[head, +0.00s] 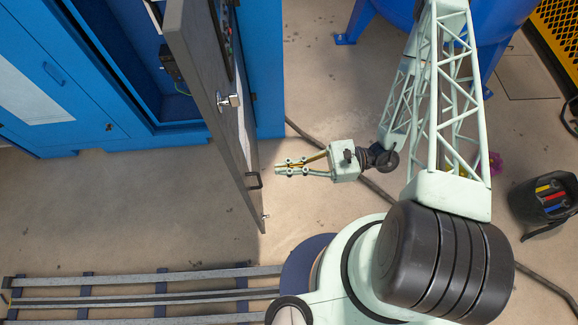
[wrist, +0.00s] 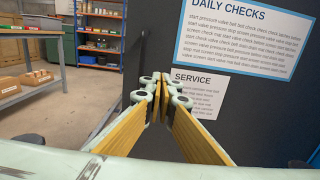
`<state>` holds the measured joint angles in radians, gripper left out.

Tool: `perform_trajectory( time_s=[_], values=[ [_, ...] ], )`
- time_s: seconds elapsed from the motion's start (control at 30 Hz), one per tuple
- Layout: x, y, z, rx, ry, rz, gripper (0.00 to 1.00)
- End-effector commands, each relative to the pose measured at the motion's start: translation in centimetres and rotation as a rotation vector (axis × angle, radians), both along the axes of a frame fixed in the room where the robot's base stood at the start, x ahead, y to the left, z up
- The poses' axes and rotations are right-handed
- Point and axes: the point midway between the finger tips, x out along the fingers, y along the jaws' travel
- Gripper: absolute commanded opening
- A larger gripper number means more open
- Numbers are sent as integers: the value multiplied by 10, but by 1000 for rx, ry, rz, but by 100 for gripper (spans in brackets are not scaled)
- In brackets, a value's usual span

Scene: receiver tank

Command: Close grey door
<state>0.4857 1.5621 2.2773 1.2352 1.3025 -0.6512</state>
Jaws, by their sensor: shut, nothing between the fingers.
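The grey door (head: 222,120) stands open in the head view, swung out from the blue cabinet (head: 262,70). A dark handle (head: 254,180) and a metal latch (head: 229,101) show on its right face. My gripper (head: 279,170) is right of the door, pointing left at that face, near the handle. Its fingers are shut and empty. In the wrist view the shut fingertips (wrist: 160,86) are in front of the dark grey door panel (wrist: 150,50) with its paper notices. I cannot tell whether they touch it.
The cabinet interior (head: 130,50) is open left of the door. A rail track (head: 140,295) crosses the floor in front. A cable (head: 305,137) lies under my arm. A black tool bucket (head: 545,200) stands at right. The floor left of the door is clear.

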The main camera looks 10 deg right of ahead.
Motion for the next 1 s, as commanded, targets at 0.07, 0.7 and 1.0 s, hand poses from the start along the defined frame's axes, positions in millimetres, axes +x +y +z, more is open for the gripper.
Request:
perform_trajectory(
  time_s=[0.07,0.7,1.0],
  values=[
    [0,6,0,0,1,1,0],
    [3,46,0,-1,0,1,0],
    [3,64,0,-1,-1,1,0]
  ],
)
